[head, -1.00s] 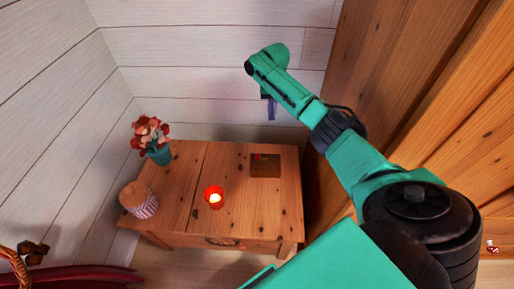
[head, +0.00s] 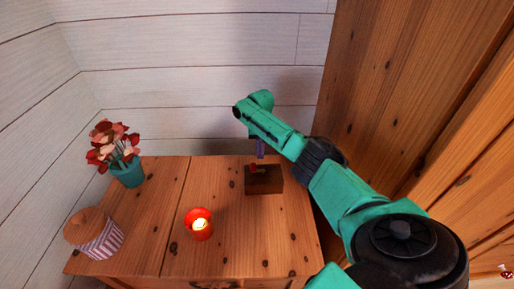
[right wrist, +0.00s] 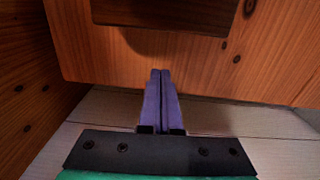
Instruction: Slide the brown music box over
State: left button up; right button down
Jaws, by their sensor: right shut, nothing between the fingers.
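The brown music box (head: 264,180) sits upright on the wooden table (head: 245,235), near its back right part, with a small red piece on its top. Its dark side also shows in the right wrist view (right wrist: 165,12) at the top edge. My right gripper (head: 260,155) is behind the box, pointing down. In the right wrist view its two purple fingers (right wrist: 160,80) are closed together, with nothing between them and a gap of bare table between tips and box. My left gripper is not in view.
A lit red candle (head: 199,224) stands left of the box. A flower pot (head: 127,172) and a striped paper-wrapped item (head: 97,235) stand at the table's left. A wooden wardrobe (head: 400,110) rises on the right, and a white plank wall (head: 190,60) is behind.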

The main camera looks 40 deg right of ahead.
aim_at(261, 165)
notch_tip(261, 165, down, 3)
jog(key=shift+r+b, duration=0.1)
jog(key=shift+b, duration=0.4)
jog(key=shift+s+a+p, duration=0.1)
jog(key=shift+s+p, duration=0.1)
jog(key=shift+p, duration=0.15)
jog(key=shift+s+a+p, duration=0.6)
jog(key=shift+s+a, duration=0.1)
jog(key=shift+s, duration=0.3)
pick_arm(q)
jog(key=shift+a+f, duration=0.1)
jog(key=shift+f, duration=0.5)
pick_arm(e)
jog(key=shift+s+a, duration=0.35)
jog(key=shift+s, duration=0.1)
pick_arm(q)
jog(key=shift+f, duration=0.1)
